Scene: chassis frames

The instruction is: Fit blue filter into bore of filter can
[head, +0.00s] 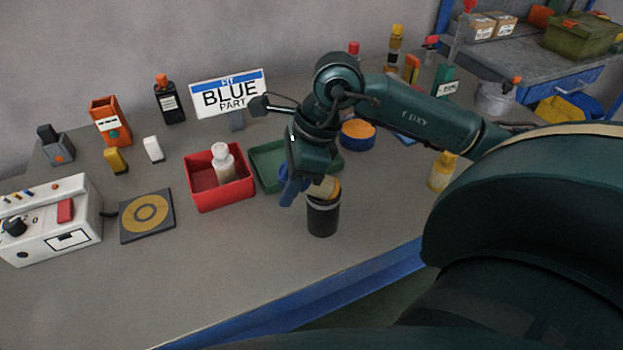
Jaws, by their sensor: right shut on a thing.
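The filter can (322,222) is a dark upright cylinder with a pale band near its top, standing on the bench near the front edge. My right gripper (308,186) points down just above the can and is shut on the filter (325,187). Only a tan, pleated-looking part of the filter shows, at the can's mouth. It looks slightly tilted. A blue piece beside it on the left may be a finger or part of the filter; I cannot tell. The gripper hides the filter's top, and I cannot tell how far it is in the bore. My left gripper is not in view.
A red bin (222,192) with a white bottle and a green tray (268,170) stand left of the can. A sign (229,95) reads "FIT BLUE PART". A white control box (50,228) and a dark pad (147,215) lie left. The front bench is clear.

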